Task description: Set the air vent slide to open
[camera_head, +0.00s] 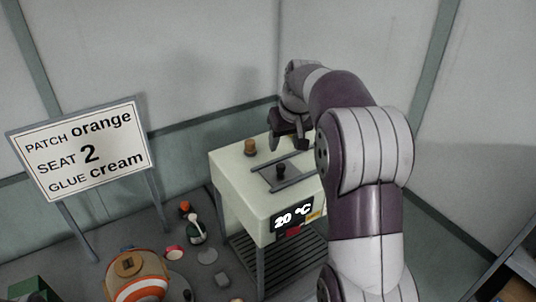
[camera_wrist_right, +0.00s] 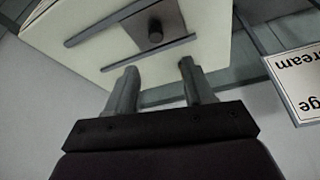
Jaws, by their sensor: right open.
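The air vent slide shows as a dark knob (camera_head: 280,170) between two grey rails (camera_head: 289,184) on top of a cream box (camera_head: 235,178). In the right wrist view the knob (camera_wrist_right: 155,32) stands upright between the rails, beyond my fingertips. My right gripper (camera_head: 289,142) is above the box's far side, behind the slide in the head view. In the right wrist view it (camera_wrist_right: 158,67) is open and empty, its two fingers apart and not touching the knob. Which end of the slide is open cannot be told. My left gripper is not in view.
A brown knob (camera_head: 250,147) stands on the box, left of the slide. The box front has a display (camera_head: 293,215) reading 20 °C. A sign (camera_head: 82,148) stands at left.

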